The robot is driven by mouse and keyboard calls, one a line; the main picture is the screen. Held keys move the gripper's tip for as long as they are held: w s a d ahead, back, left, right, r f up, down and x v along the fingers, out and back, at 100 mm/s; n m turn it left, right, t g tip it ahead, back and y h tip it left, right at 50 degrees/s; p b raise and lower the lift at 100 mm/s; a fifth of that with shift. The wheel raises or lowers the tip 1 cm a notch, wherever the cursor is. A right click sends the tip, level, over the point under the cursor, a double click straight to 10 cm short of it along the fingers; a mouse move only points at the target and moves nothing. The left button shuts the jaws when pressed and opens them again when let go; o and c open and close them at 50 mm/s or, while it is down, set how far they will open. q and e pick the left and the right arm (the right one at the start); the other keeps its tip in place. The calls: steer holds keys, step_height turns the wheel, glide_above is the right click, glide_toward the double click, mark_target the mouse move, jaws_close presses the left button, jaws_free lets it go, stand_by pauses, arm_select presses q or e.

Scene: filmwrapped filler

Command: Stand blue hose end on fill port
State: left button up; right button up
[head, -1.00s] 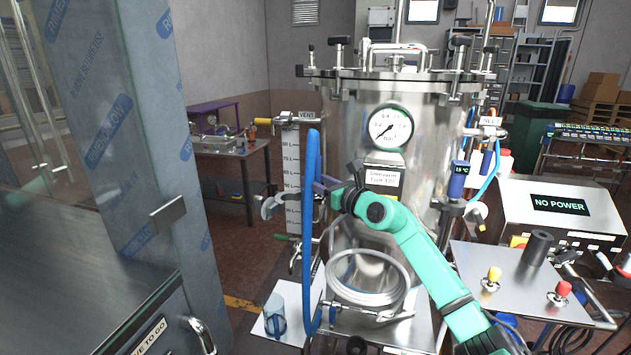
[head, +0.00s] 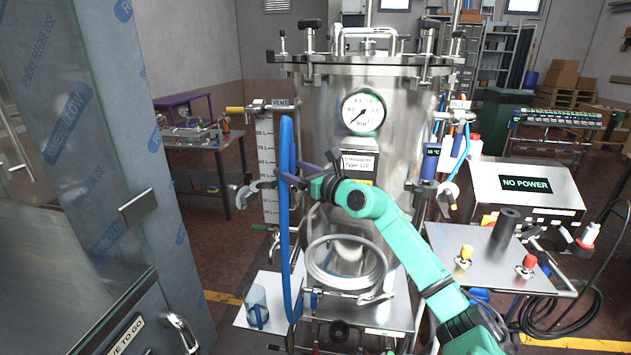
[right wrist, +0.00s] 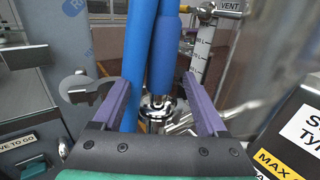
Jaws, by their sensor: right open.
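A blue hose (head: 285,190) hangs in a long narrow loop at the left of the steel tank (head: 387,115). In the right wrist view, two blue lengths show. The thicker one is the hose end (right wrist: 162,60), hanging downward, with a shiny metal fitting (right wrist: 160,108) at or just behind its lower tip. My right gripper (head: 283,177) is open beside the hose. In the wrist view, its two purple fingers (right wrist: 157,90) stand apart on either side of the blue lengths; contact cannot be told. My left gripper is not in view. I cannot identify the fill port for certain.
A grey bracket (head: 250,193) juts out left of the hose. A glass-sided cabinet (head: 75,130) borders the left. A control box (head: 525,190) is at right.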

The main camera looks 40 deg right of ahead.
steer(key=s+b, duration=0.4)
steer(key=s, duration=0.9)
steer(key=shift+s, duration=0.2)
